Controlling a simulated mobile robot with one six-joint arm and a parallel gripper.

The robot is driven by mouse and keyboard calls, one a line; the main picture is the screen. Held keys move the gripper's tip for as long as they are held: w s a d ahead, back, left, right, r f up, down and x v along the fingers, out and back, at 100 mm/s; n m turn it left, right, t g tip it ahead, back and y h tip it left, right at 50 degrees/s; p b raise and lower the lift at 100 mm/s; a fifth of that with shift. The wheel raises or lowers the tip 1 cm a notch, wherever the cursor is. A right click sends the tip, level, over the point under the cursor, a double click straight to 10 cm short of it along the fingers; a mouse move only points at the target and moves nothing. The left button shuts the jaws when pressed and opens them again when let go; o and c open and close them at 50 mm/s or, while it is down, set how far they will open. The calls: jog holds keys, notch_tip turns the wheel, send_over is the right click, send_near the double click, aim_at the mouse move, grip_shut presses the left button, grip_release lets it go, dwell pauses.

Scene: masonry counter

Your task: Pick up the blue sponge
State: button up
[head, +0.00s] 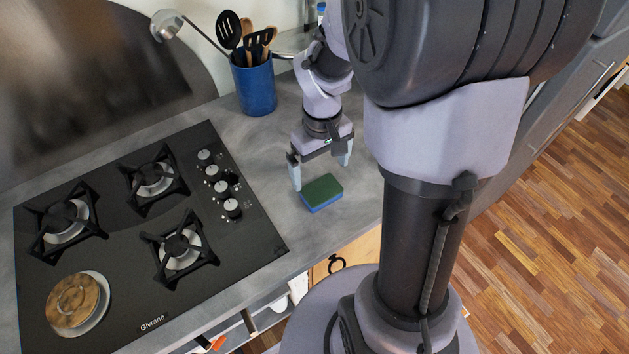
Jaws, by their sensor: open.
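The blue sponge (322,200) has a dark green top and a blue lower layer. It lies flat on the grey counter (345,222), right of the cooktop. My gripper (320,175) points down just behind and above the sponge. Its two fingers are spread apart, with nothing seen between them. The left fingertip is close to the sponge's far left corner; I cannot tell whether it touches.
A black gas cooktop (112,300) with several burners and knobs fills the counter to the left. A blue utensil holder (254,88) with spatulas and a ladle (166,25) stands behind my gripper. The counter's front edge is close to the sponge.

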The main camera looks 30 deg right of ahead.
aim_at(321, 189)
jog(key=f+b, duration=0.1)
jog(key=f, duration=0.2)
jog(key=f+b, duration=0.1)
jog(key=f, duration=0.2)
jog(key=f+b, duration=0.2)
jog(key=f, duration=0.1)
jog(key=shift+w+d+f, duration=0.25)
jog(key=shift+d+f, duration=0.1)
jog(key=shift+r, duration=0.15)
jog(key=c, duration=1.1)
jog(key=shift+c, duration=0.2)
jog(key=shift+r+p, duration=0.3)
notch_tip(321, 189, up, 4)
jog(key=shift+f+p, duration=0.15)
jog(key=shift+p, duration=0.9)
jog(key=s+a, duration=0.2)
jog(key=a, duration=0.2)
jog(key=s+a+p, duration=0.1)
jog(key=s+a, duration=0.1)
jog(key=a, duration=0.3)
jog(key=s+a, duration=0.2)
jog(key=a, duration=0.3)
jog(key=shift+s+a+r+p, duration=0.25)
jog(key=shift+s+r+p, duration=0.05)
jog(key=shift+s+r, duration=0.1)
